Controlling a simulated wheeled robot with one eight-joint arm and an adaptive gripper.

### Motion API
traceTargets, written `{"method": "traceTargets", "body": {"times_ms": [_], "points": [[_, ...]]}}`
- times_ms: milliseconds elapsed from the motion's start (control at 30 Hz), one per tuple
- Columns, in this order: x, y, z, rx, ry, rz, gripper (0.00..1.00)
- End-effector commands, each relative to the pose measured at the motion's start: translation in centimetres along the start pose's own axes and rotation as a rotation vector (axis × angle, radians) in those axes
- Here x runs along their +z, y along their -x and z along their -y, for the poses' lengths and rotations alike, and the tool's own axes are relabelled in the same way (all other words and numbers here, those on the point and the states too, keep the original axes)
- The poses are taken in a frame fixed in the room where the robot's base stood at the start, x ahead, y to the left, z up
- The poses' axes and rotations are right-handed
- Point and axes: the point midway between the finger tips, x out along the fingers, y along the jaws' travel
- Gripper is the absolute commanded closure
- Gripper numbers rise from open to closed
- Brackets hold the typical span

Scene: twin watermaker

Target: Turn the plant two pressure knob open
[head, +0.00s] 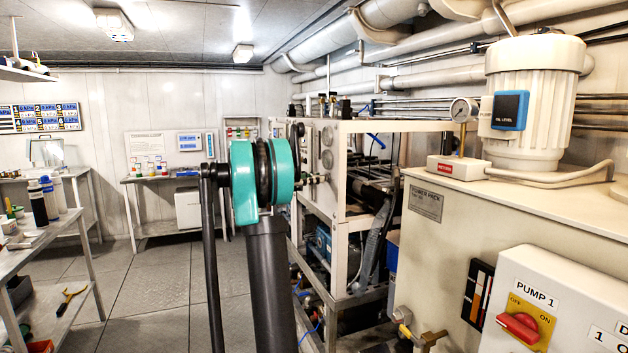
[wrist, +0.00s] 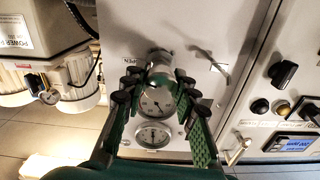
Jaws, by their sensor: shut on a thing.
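The pressure knob (wrist: 159,60) is a silvery round knob on a pale panel in the wrist view, with a label reading OPEN at its left.
Two round gauges, an upper one (wrist: 157,103) and a lower one (wrist: 153,136), show between my fingers. A black switch (wrist: 284,73) and a small display (wrist: 297,146) are on the right. The power pack tank (head: 425,245) stands at right. The floor (head: 150,285) at left is clear.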

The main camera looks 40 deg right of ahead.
Motion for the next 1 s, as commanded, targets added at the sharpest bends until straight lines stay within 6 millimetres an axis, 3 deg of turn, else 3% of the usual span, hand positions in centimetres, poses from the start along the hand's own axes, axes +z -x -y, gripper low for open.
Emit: {"method": "traceTargets", "body": {"times_ms": [1000], "points": [[0.12, 0.01, 0.21, 0.0, 0.938, 0.001, 1.0]]}}
